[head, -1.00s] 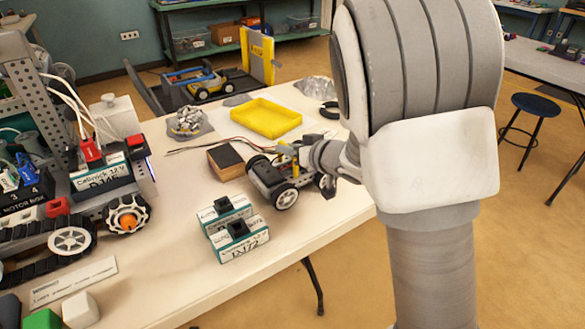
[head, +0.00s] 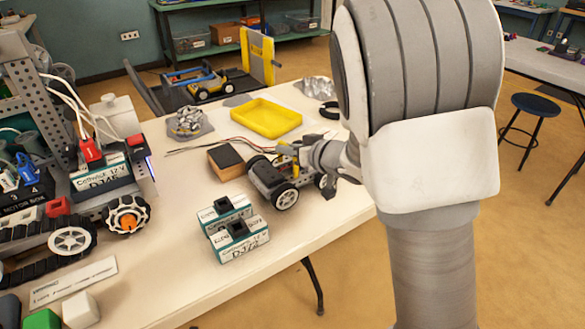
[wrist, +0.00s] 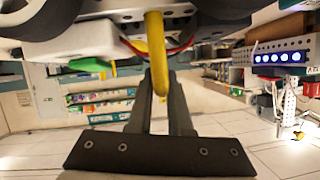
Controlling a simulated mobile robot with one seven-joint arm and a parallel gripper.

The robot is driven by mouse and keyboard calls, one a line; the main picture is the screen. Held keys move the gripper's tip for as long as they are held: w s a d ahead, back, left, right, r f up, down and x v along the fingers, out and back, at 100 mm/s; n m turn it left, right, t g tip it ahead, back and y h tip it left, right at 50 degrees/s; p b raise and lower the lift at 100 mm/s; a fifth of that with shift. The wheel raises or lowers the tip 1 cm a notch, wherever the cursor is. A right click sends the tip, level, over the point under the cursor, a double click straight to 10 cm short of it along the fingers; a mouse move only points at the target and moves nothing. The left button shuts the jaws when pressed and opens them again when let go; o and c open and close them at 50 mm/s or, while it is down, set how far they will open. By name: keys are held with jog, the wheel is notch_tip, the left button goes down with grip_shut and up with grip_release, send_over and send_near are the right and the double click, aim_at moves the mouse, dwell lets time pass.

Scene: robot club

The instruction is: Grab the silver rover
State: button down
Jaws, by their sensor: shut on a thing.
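The silver rover (head: 267,177), a small dark-bodied vehicle with black tyres and silver hubs, stands near the right edge of the white table. My gripper (head: 299,153) reaches it from the right, its fingers partly hidden by the rover and my wrist. In the wrist view my gripper (wrist: 160,92) is shut on an upright yellow part of the rover. The rover's body and wheels (wrist: 215,27) fill the top of that view, so its far side is hidden.
Two battery packs (head: 238,240) stand in front of the rover and a brown-and-black block (head: 226,160) lies to its left. A yellow tray (head: 264,119) and loose wires are behind. A large tracked robot (head: 75,240) occupies the left. The table's front centre is clear.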

jog(key=shift+r, duration=0.15)
jog(key=shift+w+r, duration=0.1)
jog(key=shift+r, duration=0.05)
